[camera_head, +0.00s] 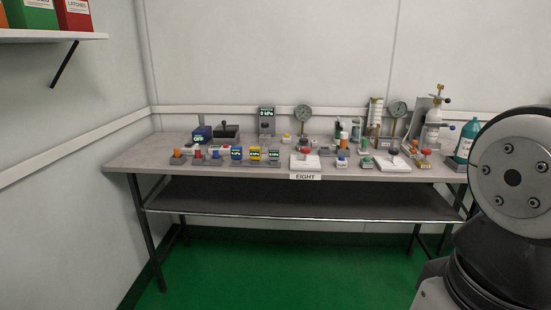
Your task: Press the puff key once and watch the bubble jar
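Many small testers stand on a grey bench (135,163) across the room, at a distance from me. I cannot tell which of the small buttons or knobs is the puff key. Two small bottle-like items (356,130) stand side by side right of the bench's middle, but I cannot tell whether either is the bubble jar. Labels on most items are too small to read. My gripper is not in view; only part of my own arm shows at the right edge, and it covers the bench's right end.
Two dial gauges (303,113), a grey unit with a green kPa display (266,121), a white cylinder (433,128) and a teal bottle (466,138) stand along the bench. A sign (305,177) reads EIGHT. The green floor (270,275) in front is clear. A wall shelf (50,36) hangs upper left.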

